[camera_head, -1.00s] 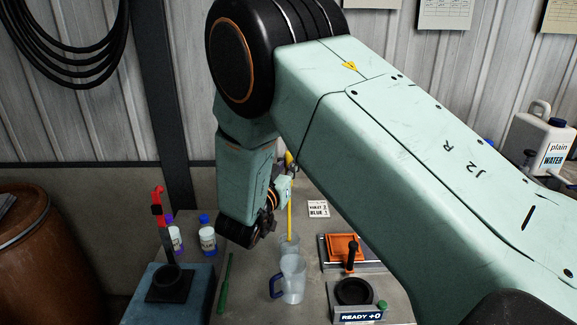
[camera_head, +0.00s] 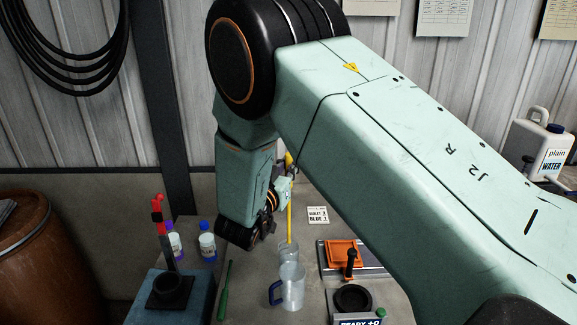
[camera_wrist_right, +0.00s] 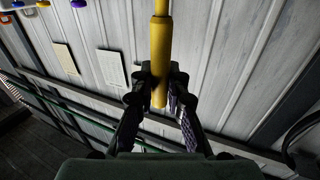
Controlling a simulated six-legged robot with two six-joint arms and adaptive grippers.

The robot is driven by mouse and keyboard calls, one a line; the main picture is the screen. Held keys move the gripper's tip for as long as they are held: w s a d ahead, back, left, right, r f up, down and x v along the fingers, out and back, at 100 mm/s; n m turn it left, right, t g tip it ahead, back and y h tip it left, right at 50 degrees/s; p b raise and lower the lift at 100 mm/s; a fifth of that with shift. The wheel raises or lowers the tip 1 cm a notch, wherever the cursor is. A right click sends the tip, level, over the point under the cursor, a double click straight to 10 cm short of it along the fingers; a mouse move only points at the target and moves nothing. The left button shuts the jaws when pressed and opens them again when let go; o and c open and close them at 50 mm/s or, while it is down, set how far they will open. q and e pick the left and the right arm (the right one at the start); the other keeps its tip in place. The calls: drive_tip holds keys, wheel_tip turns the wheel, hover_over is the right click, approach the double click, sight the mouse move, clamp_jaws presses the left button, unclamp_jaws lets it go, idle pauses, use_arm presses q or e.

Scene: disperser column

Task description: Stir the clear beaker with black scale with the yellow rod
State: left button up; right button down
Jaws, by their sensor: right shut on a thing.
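The yellow rod (camera_head: 289,222) hangs nearly upright, its lower end at a clear beaker (camera_head: 288,255) on the bench. I cannot tell how deep it reaches, and the beaker's scale is too small to make out. A clear jug with a blue handle (camera_head: 291,288) stands in front and partly hides the beaker. My right gripper (camera_wrist_right: 160,76) is shut on the rod in the right wrist view, with the yellow shaft (camera_wrist_right: 159,45) between its fingers. In the head view my right arm covers part of the gripper and rod. My left gripper is not in view.
A green stick (camera_head: 226,285) lies left of the jug. A blue block (camera_head: 160,305) with a black holder is at the left front. An orange-topped device (camera_head: 343,253) and a black ring (camera_head: 352,298) are on the right.

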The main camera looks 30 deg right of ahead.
sight(288, 154)
drive_tip(key=shift+a+r, duration=0.1)
drive_tip(key=shift+r, duration=0.2)
wheel_tip(288, 154, up, 2)
drive_tip(key=shift+r+p, duration=0.1)
drive_tip(key=shift+p, duration=0.95)
drive_tip(key=shift+r, duration=1.1)
drive_tip(key=shift+f, duration=0.1)
